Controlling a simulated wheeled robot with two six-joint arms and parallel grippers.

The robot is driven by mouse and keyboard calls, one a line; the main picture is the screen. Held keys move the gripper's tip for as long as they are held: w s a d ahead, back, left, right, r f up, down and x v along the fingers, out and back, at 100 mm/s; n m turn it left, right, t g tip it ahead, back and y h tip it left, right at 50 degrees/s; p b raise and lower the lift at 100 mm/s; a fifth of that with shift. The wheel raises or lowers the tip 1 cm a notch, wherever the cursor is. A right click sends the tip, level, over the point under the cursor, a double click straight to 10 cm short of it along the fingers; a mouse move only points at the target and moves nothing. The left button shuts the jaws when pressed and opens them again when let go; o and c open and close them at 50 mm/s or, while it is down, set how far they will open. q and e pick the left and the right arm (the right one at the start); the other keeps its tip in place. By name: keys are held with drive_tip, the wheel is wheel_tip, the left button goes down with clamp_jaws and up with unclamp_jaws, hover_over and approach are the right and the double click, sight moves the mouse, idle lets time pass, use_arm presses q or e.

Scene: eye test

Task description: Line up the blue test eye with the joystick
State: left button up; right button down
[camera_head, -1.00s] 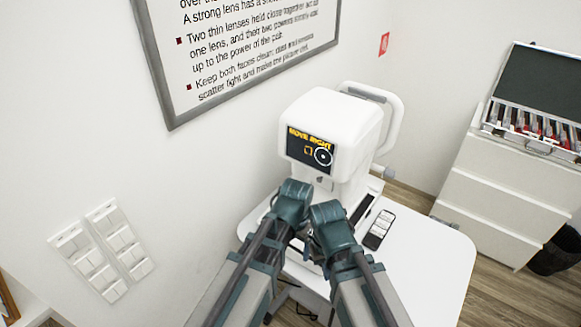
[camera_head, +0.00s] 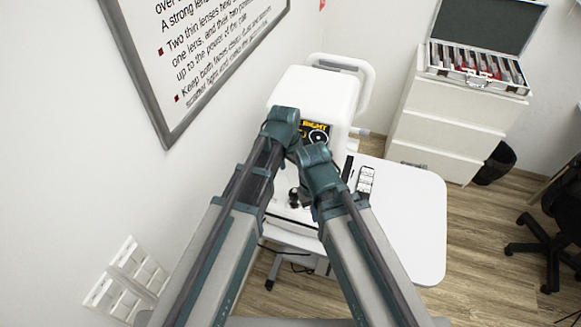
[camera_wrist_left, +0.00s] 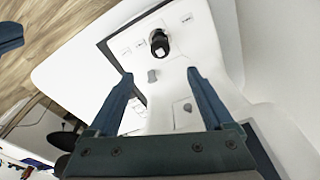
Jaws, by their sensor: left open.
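The white eye-test machine (camera_head: 312,88) stands on a white table. Its screen (camera_head: 315,128) is partly hidden by my arms; the word "RIGHT", a white ring and part of an orange mark show. The blue test eye cannot be made out. The joystick, with a black knob (camera_wrist_left: 158,42), stands on the machine's base; it also shows between my arms in the head view (camera_head: 293,197). My left gripper (camera_wrist_left: 158,75) is open, with the joystick ahead of its fingertips and nothing between the fingers. My right gripper (camera_head: 318,165) is lower in the head view; its fingers are hidden.
A white remote-like device (camera_head: 366,180) lies on the white table (camera_head: 412,215), whose right part is clear. A lens case (camera_head: 478,68) sits open on a white drawer cabinet (camera_head: 450,125). A black chair (camera_head: 560,235) stands at right. A wall board (camera_head: 215,45) hangs at left.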

sight(294, 190)
use_arm(q)
drive_tip(key=f+b, duration=0.9)
drive_tip(key=w+d+f+b, duration=0.1)
drive_tip(key=f+b, duration=0.3)
drive_tip(key=shift+w+f+b, duration=0.1)
drive_tip(key=shift+f+b, duration=0.2)
drive_tip(key=shift+f, duration=0.05)
clamp_jaws()
